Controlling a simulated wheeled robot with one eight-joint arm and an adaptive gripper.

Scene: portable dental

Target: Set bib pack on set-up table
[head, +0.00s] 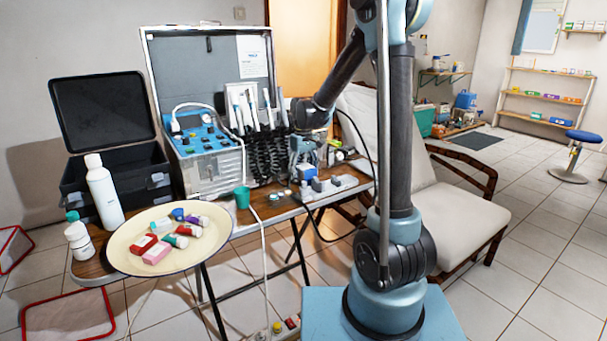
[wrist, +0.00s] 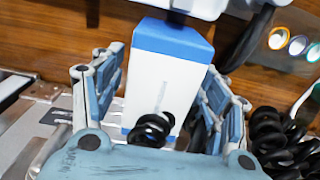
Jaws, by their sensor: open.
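A white box with a blue top and blue lower edge (wrist: 165,85), which I take to be the bib pack, stands between the two fingers of my gripper (wrist: 165,100) in the wrist view. The fingers are open, one on each side of it, and I cannot tell whether either touches it. A black coiled cord crosses the front of the box. In the head view my gripper (head: 303,150) points down over the back of the set-up table (head: 270,210), beside the dental unit. A small blue and white item below it is partly hidden.
The dental unit (head: 207,165) stands open with handpieces and coiled cords (head: 262,150). A green cup (head: 242,197), small items and a cream tray with several small boxes (head: 125,262) crowd the table. White bottles (head: 103,192) stand left. A reclining chair (head: 450,205) is behind my arm.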

